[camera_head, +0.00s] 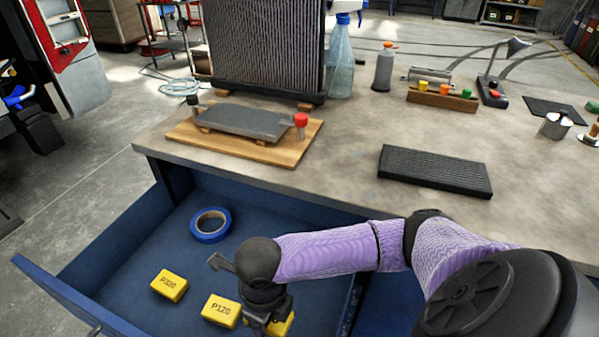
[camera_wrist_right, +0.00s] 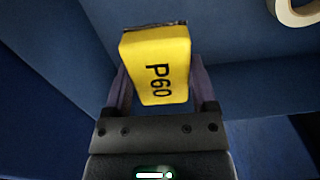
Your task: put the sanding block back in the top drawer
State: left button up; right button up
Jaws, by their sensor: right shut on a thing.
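My right gripper (camera_wrist_right: 160,98) is shut on a yellow sanding block marked P60 (camera_wrist_right: 158,60). In the head view this block (camera_head: 281,325) shows only in part beside my right gripper (camera_head: 268,326), at the bottom edge. The gripper is over the open blue top drawer (camera_head: 130,250); I cannot tell whether the block touches the drawer floor. Two more yellow blocks, marked P320 (camera_head: 169,285) and P120 (camera_head: 221,311), lie in the drawer to the left of the gripper. My left gripper is not in view.
A roll of blue tape (camera_head: 210,225) lies at the back of the drawer. The bench top (camera_head: 345,150) above holds a wooden board (camera_head: 190,138) with a metal plate, a black ribbed pad (camera_head: 434,172), a radiator (camera_head: 267,45) and bottles. The drawer front (camera_head: 60,295) stands at left.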

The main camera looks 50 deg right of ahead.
jog(key=shift+s+d+f, duration=0.1)
jog(key=shift+s+f, duration=0.1)
jog(key=shift+f, duration=0.1)
jog(key=shift+n, duration=0.3)
notch_tip(320, 180, down, 10)
jog(key=b, duration=0.5)
jog(key=shift+f+b, duration=0.1)
jog(key=shift+b, duration=0.3)
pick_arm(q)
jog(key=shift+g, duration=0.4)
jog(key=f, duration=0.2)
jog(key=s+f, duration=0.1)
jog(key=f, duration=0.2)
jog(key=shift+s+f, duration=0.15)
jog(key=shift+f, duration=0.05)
pick_arm(e)
jog(key=shift+r, duration=0.2)
